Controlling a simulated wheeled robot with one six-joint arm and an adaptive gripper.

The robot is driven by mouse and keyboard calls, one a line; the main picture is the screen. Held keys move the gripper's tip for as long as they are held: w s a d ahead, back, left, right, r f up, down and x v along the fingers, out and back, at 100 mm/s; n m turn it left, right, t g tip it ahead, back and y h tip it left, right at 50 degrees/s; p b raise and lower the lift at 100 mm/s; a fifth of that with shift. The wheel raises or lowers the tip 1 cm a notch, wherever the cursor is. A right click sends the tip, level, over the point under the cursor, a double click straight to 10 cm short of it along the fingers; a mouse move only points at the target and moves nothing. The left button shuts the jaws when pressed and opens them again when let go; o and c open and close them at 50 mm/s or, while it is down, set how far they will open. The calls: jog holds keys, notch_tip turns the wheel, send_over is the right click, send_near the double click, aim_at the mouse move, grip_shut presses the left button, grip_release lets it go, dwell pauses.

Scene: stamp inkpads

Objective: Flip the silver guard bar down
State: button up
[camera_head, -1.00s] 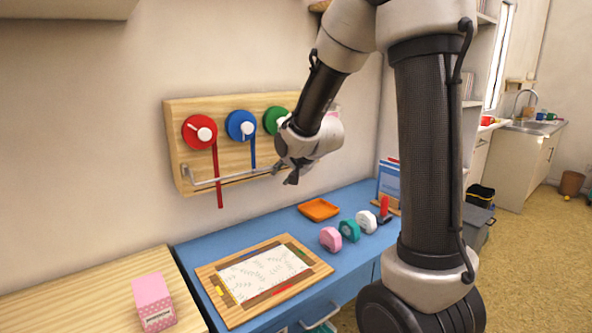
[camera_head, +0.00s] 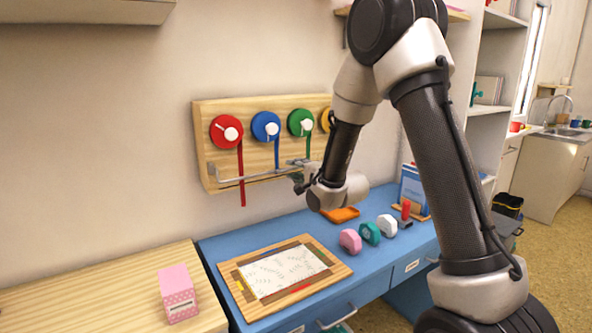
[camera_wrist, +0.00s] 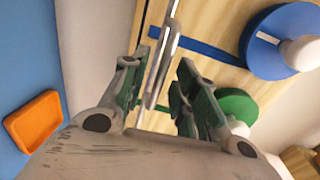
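The silver guard bar (camera_head: 250,176) runs across the lower front of the wooden ribbon board (camera_head: 207,135), in front of the hanging red and blue ribbons. My gripper (camera_head: 298,178) is at the bar's right part, low on the board. In the wrist view, the silver bar (camera_wrist: 160,62) passes between the two green-padded fingers of my gripper (camera_wrist: 158,88). The fingers are apart, with visible gaps beside the bar. The far right end of the bar is hidden by my arm in the head view.
Red (camera_head: 225,132), blue (camera_head: 265,126) and green (camera_head: 300,122) ribbon reels are on the board, with a yellow one partly hidden. Below, the blue desk (camera_head: 215,250) holds an orange tray (camera_head: 346,214), a framed paper (camera_head: 285,270) and pink, teal and white tape dispensers (camera_head: 369,232).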

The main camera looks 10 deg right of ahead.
jog(key=shift+w+a+f, duration=0.1)
jog(key=shift+w+a, duration=0.1)
jog(key=shift+w, duration=0.45)
jog(key=shift+c, duration=0.3)
grip_shut()
